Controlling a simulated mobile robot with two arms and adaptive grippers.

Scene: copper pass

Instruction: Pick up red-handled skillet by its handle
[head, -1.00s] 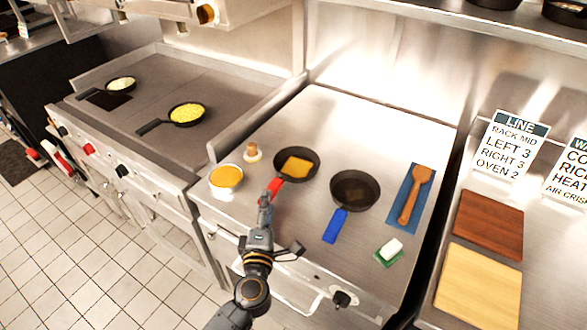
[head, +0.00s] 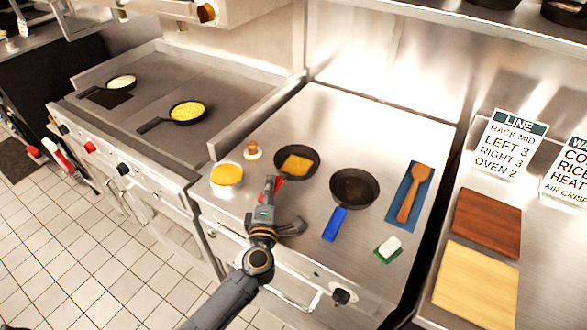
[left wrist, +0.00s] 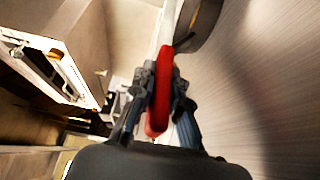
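The red-handled skillet (head: 297,162) sits on the steel counter with orange-yellow food in it. My left gripper (head: 269,186) is at its red handle, which it partly covers in the head view. In the left wrist view the red handle (left wrist: 160,95) runs between the two fingers (left wrist: 163,88), which lie close against it on both sides. The gripper looks shut on the handle. Part of the dark pan (left wrist: 200,22) shows at the top of that view. The skillet rests level on the counter. My right gripper is not in view.
A blue-handled skillet (head: 353,188) stands close on the right. A bowl of orange food (head: 227,175) and a small wooden-topped item (head: 252,150) are on the left. A wooden spoon (head: 412,193) lies on a blue mat. A green-and-white sponge (head: 388,248) is near the front edge.

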